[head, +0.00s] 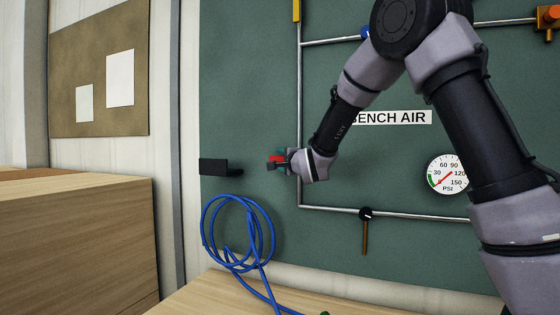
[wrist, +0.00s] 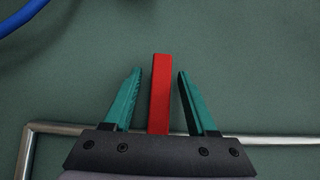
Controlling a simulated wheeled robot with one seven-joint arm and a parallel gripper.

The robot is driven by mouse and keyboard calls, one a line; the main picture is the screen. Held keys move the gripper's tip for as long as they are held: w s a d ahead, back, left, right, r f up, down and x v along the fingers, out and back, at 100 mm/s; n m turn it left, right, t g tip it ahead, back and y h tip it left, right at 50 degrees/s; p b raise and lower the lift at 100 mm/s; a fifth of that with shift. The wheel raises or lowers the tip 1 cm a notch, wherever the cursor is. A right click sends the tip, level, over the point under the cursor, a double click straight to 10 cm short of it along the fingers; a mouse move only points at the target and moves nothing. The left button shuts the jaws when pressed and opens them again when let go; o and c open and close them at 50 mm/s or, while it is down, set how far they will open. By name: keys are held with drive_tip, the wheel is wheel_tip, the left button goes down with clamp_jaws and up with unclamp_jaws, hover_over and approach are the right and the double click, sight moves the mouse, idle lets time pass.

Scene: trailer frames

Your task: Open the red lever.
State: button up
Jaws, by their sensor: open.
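The red lever (wrist: 160,95) shows as a straight red bar in the wrist view, standing between the two teal fingers of my gripper (wrist: 160,72). The fingers are open, with a gap on each side of the bar. The bar's tip reaches a little past the fingertips, and its lower end is hidden behind the gripper body. In the head view my gripper (head: 272,160) is small, left of the vertical pipe, with a bit of the red lever (head: 276,158) showing at it. The lever's pivot is hidden.
A black bracket (head: 220,167) sits left of my gripper, with a coiled blue hose (head: 240,232) below. Metal pipes (head: 299,120) run on the green panel. A brown-handled valve (head: 365,235) hangs below; a gauge (head: 447,174) is at right. A wooden cabinet (head: 80,240) stands left.

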clamp_jaws()
idle(1.5)
